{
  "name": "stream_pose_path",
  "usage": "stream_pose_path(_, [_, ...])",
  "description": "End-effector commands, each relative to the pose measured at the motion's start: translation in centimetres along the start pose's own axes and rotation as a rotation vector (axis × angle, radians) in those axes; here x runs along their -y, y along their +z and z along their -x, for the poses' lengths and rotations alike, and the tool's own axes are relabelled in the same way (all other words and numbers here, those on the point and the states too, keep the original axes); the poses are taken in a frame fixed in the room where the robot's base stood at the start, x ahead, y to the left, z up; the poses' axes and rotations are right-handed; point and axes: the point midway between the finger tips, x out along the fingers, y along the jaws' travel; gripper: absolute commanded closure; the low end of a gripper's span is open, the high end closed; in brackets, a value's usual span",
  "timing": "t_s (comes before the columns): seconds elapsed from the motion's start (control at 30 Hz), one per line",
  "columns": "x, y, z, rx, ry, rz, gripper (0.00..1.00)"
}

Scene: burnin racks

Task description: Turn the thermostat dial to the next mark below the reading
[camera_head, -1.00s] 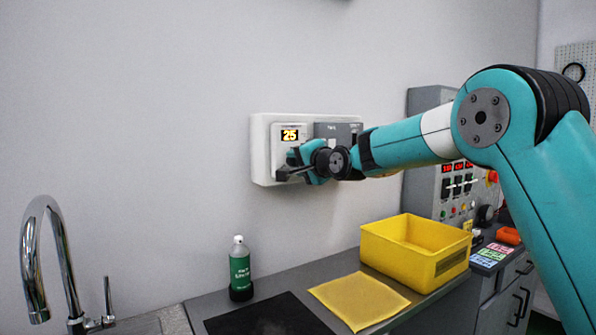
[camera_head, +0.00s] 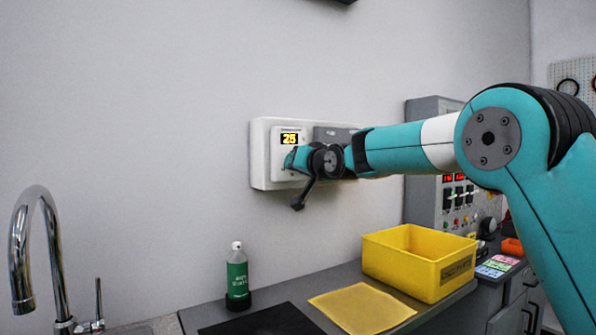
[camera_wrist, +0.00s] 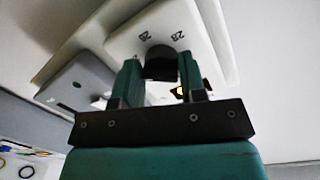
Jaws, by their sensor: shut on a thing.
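The white thermostat (camera_head: 260,165) is on the wall, and its lit display (camera_head: 289,139) reads 25. My gripper (camera_head: 296,159) is at the thermostat's face below the display and hides the dial in the head view. In the wrist view, the dark dial (camera_wrist: 160,69) sits between the two fingers of my gripper (camera_wrist: 159,62), which are shut on it. Small printed marks (camera_wrist: 160,37) show on the white face beside the dial. They look like numbers in the twenties but are tilted and hard to read.
A grey panel (camera_head: 335,134) adjoins the thermostat's face on the right. Below are a yellow bin (camera_head: 405,265), a yellow cloth (camera_head: 362,308), a green bottle (camera_head: 238,278) and a tap (camera_head: 40,230). A grey control cabinet (camera_head: 425,195) stands at right. The wall left of the thermostat is bare.

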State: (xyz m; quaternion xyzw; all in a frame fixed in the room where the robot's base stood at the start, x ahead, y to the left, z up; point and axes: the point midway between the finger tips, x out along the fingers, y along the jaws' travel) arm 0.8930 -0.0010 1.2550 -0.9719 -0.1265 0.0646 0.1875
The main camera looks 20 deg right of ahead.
Motion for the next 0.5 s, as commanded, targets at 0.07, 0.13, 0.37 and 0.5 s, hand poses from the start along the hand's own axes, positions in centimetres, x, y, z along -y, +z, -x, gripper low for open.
stream_pose_path(0.07, [0.17,-0.03,0.02,-0.004,-0.003,0.024,0.85])
stream_pose_path(0.13, [0.18,-0.04,0.02,-0.005,-0.002,0.041,0.85])
stream_pose_path(0.37, [0.22,-0.07,0.02,-0.006,-0.001,0.064,0.85])
stream_pose_path(0.5, [0.23,-0.07,0.02,-0.006,-0.001,0.065,0.85])
